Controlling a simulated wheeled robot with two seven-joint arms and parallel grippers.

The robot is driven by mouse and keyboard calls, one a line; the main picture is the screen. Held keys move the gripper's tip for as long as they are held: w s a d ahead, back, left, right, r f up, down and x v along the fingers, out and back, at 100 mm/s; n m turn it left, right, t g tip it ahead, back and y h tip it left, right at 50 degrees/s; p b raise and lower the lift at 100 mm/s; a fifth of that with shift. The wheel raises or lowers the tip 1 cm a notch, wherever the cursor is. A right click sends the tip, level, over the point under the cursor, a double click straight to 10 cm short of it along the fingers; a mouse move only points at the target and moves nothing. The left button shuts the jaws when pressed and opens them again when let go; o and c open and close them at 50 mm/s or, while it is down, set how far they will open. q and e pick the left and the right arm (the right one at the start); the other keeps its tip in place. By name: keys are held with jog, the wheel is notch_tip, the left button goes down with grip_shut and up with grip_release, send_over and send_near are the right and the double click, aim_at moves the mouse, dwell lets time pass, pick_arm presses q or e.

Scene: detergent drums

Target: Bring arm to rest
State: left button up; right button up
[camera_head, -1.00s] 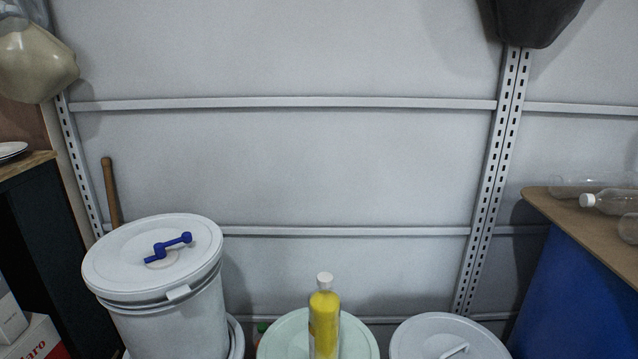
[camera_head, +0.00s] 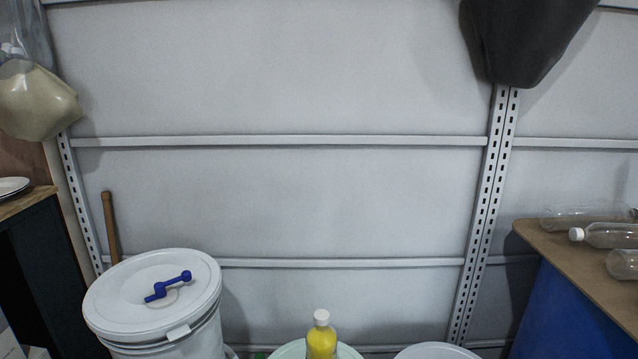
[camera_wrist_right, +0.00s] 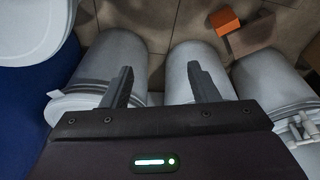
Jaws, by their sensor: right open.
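My right gripper (camera_wrist_right: 158,88) shows in the right wrist view with its two fingers well apart and nothing between them. Beyond the fingers are pale drums: one at the left (camera_wrist_right: 112,68), one in the middle (camera_wrist_right: 196,60) and one at the right (camera_wrist_right: 272,82). I cannot tell how far the fingers are from them. Neither gripper shows in the head view.
A yellow bottle (camera_head: 321,338) is on a pale green lid (camera_head: 285,352), beside a white lid (camera_head: 437,352). A brown tabletop (camera_head: 575,262) holds clear bottles. An orange block (camera_wrist_right: 224,22) lies on the floor.

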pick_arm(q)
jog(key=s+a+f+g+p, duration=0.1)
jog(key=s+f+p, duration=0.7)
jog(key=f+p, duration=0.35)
pick_arm(e)
jog(key=s+d+f+g, duration=0.1)
jog(key=s+f, duration=0.7)
jog(key=f, duration=0.4)
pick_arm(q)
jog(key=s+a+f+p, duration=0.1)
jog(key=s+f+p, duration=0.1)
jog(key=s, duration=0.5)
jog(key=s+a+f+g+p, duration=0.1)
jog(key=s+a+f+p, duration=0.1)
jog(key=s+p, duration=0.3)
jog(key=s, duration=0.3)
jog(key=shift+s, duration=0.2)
pick_arm(e)
jog(key=s+d+f, duration=0.1)
jog(key=s, duration=0.6)
jog(key=s+d+f+g, duration=0.1)
jog(key=s+d+f, duration=0.1)
jog(key=s, duration=0.6)
jog(key=shift+s+f, duration=0.15)
jog(key=shift+f, duration=0.1)
